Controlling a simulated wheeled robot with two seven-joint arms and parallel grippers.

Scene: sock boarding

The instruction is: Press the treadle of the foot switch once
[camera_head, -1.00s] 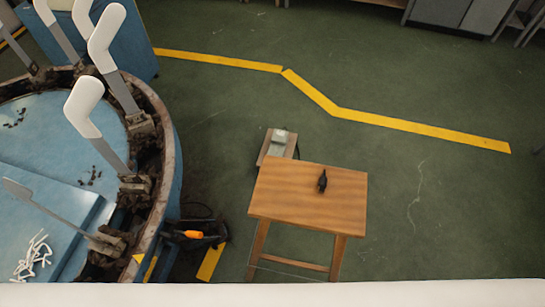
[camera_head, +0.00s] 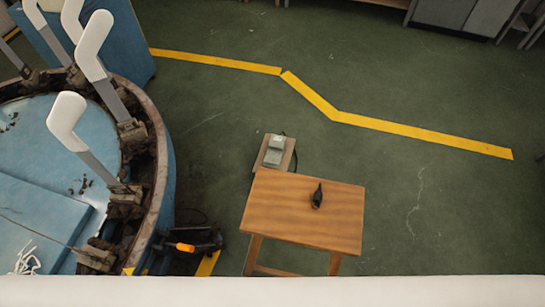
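A small grey pedal-like box, which looks like the foot switch (camera_head: 275,150), sits on a brown board (camera_head: 288,160) on the green floor, just behind a wooden stool-like table. Its upper face is a paler grey plate, likely the treadle. The near edge of the board is hidden by the tabletop, and a dark cable shows near its far end. Neither of my grippers is in view, so nothing of mine is seen touching the switch.
The wooden table (camera_head: 280,215) bears a small black object (camera_head: 317,196). A round blue machine (camera_head: 35,135) with upright white sock forms stands at left. A black item with an orange part (camera_head: 185,247) lies beside it. Floor behind and right of the table is clear, crossed by yellow lines (camera_head: 430,134).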

